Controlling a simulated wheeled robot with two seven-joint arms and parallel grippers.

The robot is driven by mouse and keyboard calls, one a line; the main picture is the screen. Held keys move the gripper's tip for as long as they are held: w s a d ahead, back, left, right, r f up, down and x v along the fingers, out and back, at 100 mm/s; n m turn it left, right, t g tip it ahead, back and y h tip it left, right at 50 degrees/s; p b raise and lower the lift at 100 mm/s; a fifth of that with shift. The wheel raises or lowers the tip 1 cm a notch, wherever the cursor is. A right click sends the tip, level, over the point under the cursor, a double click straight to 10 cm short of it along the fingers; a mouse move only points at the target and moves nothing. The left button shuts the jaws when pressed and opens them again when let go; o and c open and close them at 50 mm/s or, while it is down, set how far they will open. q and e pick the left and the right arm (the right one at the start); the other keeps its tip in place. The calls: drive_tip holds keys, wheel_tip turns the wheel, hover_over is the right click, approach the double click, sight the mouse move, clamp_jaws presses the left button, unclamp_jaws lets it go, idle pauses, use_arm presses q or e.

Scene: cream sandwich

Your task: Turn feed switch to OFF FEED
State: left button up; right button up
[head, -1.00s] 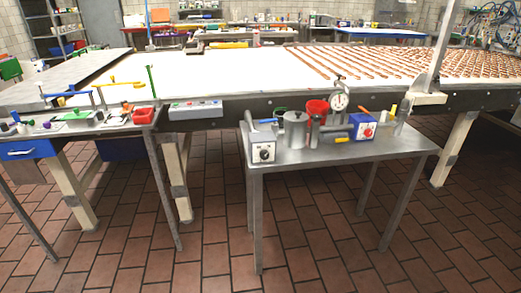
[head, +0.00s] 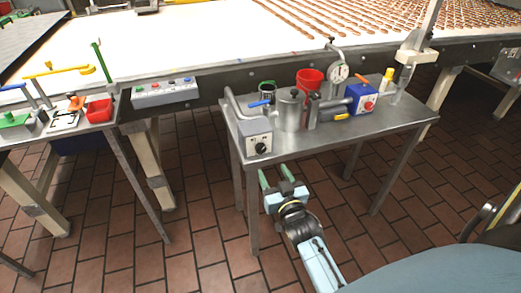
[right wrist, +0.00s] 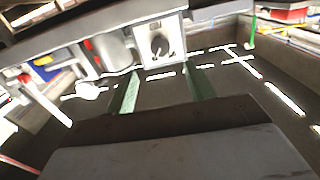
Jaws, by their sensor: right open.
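The feed switch appears to be the grey box with a white front plate and a black rotary knob (head: 261,148) at the left front corner of the small metal table (head: 385,132). Its label is too small to read. My right gripper (head: 274,174) is open and empty, just in front of and below the switch box, with green fingers apart. In the right wrist view the knob (right wrist: 159,46) lies beyond and between the two fingertips (right wrist: 161,78), not touching them. My left gripper is not in view.
Behind the switch on the table stand a metal pot (head: 291,112), a red cup (head: 310,80), a dial gauge (head: 339,72) and a blue box with a red knob (head: 362,98). A conveyor (head: 200,45) runs behind. A side table with a red bin (head: 100,110) is at left.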

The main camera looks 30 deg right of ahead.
sight(262, 150)
drive_tip(key=b+x, duration=0.1)
drive_tip(key=x, duration=0.8)
drive_tip(key=shift+w, duration=0.5)
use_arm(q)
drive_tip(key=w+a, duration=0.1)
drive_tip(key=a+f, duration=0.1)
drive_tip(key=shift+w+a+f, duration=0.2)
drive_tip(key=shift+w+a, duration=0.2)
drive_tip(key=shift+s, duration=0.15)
use_arm(e)
drive_tip(key=shift+c, duration=1.3)
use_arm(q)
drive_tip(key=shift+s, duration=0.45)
use_arm(e)
drive_tip(key=c, duration=0.7)
